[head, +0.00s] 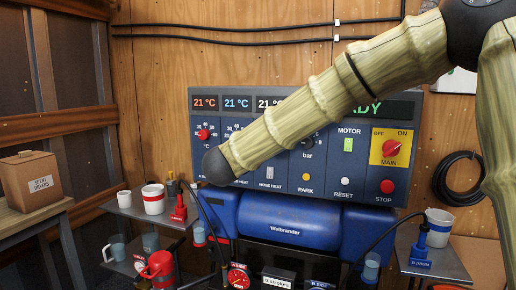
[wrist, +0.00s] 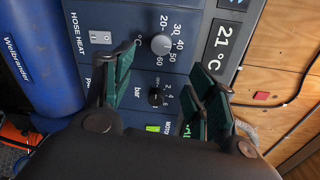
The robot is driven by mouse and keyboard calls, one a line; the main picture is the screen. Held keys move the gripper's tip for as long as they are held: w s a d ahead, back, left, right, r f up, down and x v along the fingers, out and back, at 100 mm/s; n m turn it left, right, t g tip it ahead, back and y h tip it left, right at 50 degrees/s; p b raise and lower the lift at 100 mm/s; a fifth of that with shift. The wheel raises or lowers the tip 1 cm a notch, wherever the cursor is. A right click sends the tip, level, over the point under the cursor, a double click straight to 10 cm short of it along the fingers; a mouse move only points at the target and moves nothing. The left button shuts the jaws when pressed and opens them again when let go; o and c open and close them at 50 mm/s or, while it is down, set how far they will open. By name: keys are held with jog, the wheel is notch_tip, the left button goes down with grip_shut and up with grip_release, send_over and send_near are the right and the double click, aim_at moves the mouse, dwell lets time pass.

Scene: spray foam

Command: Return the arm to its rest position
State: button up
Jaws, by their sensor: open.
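My gripper (wrist: 163,78) shows in the wrist view with its two dark green finger pads spread apart and nothing between them. It faces the blue control panel (wrist: 135,60), which appears turned sideways there. A grey temperature knob (wrist: 161,44) and the black bar knob (wrist: 155,97) show between and beyond the fingers; I cannot tell the gap to them. In the head view my arm (head: 350,85) reaches from the upper right across the control panel (head: 330,190), ending in a dark rounded joint at the panel's lower left. My gripper is not visible there.
A blue Weilbrander machine (head: 290,222) stands below the panel. A right shelf holds a white cup (head: 440,226). A cardboard box (head: 30,180) sits far left. A black hose coil (head: 458,178) hangs right.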

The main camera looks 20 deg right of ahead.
notch_tip(320, 180, down, 14)
jog(key=a+n+y+p, duration=0.1)
jog(key=n+y+p, duration=0.15)
jog(key=n, duration=0.25)
jog(key=s+f+n+g+y+p, duration=0.15)
jog(key=s+f+n, duration=0.25)
jog(key=f, duration=0.6)
jog(key=s+f+n+g+y, duration=0.1)
jog(key=s+f+n+y, duration=0.2)
jog(key=f, duration=0.7)
jog(key=s+f+n+g+y+p, duration=0.15)
jog(key=s+f+n, duration=0.3)
jog(key=f, duration=0.55)
jog(key=s+f+n+g+p, duration=0.1)
jog(key=s+f+n+g, duration=0.2)
jog(key=s+f, duration=0.55)
jog(key=s+f+n+g+p, duration=0.1)
jog(key=s+f+n+g, duration=0.15)
jog(key=s+f, duration=0.65)
jog(key=s+d+n+g+p, duration=0.1)
jog(key=s+n+g, duration=0.1)
jog(key=s, duration=1)
jog(key=s+d+f+n+g+y+p, duration=0.1)
jog(key=s+d+n+g, duration=0.1)
jog(key=s, duration=1)
jog(key=shift+n+g, duration=0.3)
jog(key=shift+g, duration=0.15)
jog(key=shift+c, duration=0.2)
